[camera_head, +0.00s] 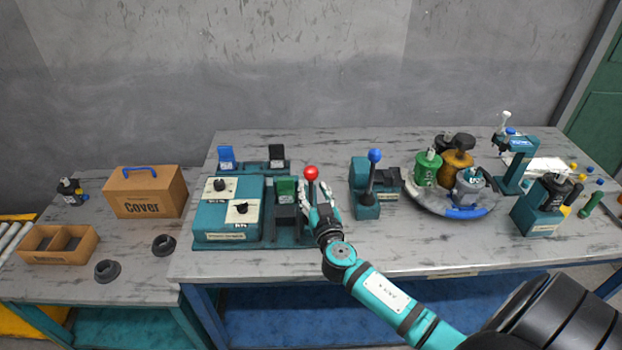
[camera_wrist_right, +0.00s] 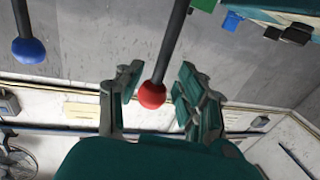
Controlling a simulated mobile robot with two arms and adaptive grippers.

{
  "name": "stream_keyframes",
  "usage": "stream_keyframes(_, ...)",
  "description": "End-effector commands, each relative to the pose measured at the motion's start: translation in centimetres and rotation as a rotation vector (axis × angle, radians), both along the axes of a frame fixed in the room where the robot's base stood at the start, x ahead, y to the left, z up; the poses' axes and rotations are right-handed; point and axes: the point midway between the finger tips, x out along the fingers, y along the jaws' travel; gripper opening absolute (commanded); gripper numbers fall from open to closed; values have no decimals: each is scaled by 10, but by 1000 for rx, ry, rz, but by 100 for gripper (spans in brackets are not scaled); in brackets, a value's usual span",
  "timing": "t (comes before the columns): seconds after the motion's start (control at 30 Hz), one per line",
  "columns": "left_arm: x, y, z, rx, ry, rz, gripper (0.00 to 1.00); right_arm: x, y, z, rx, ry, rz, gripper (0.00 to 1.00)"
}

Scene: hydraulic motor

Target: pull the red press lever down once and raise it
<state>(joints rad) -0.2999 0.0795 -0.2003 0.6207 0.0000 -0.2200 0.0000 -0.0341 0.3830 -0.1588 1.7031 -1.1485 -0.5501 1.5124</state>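The red press lever (camera_head: 311,174) stands upright on the teal press, with its red ball knob on top. In the right wrist view the red knob (camera_wrist_right: 152,94) and its dark shaft lie between the two fingers of my right gripper (camera_wrist_right: 158,92). The fingers are apart, with a gap on each side of the knob. In the head view my right gripper (camera_head: 320,200) is just beside the lever, below the knob. The teal press (camera_head: 285,190) is left of the gripper, partly covered by it. My left gripper does not show.
A blue-knobbed lever (camera_head: 374,157) stands to the right; its knob also shows in the right wrist view (camera_wrist_right: 29,50). A round tray (camera_head: 425,203) with several motor parts is farther right. A cardboard cover box (camera_head: 146,191) and several small parts are left. The front middle tabletop is clear.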

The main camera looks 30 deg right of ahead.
Motion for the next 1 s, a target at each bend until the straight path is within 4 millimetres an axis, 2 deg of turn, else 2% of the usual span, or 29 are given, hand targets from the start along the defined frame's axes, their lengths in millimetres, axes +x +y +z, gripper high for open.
stream_keyframes(0.03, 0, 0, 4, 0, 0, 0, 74, 9, -3, 3, -3, -1, -1, 37)
stream_keyframes(0.2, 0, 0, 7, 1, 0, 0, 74, 25, -9, 1, -1, 0, -1, 37)
stream_keyframes(0.57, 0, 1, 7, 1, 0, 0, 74, 29, -11, -1, 0, 0, 0, 37)
stream_keyframes(0.87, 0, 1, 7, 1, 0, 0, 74, 29, -11, 0, 0, 0, -2, 0)
stream_keyframes(1.0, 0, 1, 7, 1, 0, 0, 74, 29, -12, 0, 0, -1, -3, 0)
